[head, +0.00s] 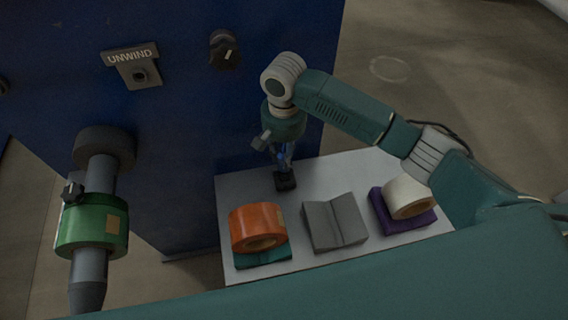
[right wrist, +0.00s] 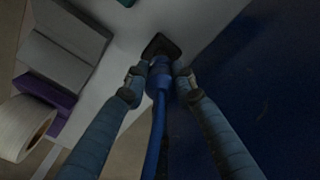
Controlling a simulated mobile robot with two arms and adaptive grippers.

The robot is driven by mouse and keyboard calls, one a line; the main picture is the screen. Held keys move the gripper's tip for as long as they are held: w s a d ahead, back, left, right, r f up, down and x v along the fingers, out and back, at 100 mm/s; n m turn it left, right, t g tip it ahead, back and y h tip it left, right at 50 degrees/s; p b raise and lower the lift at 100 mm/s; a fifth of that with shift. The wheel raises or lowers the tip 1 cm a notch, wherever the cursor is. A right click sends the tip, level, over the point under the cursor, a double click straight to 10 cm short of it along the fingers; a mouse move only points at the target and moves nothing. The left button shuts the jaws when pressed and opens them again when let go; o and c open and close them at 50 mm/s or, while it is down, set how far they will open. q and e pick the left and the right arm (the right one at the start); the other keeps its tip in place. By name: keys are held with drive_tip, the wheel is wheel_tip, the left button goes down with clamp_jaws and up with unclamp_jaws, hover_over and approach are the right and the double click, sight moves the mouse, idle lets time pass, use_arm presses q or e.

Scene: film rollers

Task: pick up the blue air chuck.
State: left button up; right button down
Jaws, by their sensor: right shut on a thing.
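The blue air chuck (right wrist: 159,68) shows in the right wrist view between the two fingertips of my right gripper (right wrist: 160,84), with a blue hose running from it toward the camera. Its far end is at a small black base (right wrist: 160,46) on the white table. In the head view my right gripper (head: 284,166) points down at the back of the table, above the black base (head: 285,181). It is shut on the chuck, which is mostly hidden there. I cannot tell whether the chuck is clear of the base. My left gripper is not in view.
On the white table (head: 330,181) are an orange roll (head: 257,226) on a teal block, a grey V-shaped cradle (head: 334,223) and a cream roll (head: 407,196) on a purple block (head: 421,223). A blue cabinet (head: 190,180) stands behind. A green roll (head: 92,226) sits on a shaft at left.

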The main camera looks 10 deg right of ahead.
wheel_tip(320, 180, up, 15)
drive_tip(key=shift+b, duration=0.3)
drive_tip(key=shift+r, duration=0.15)
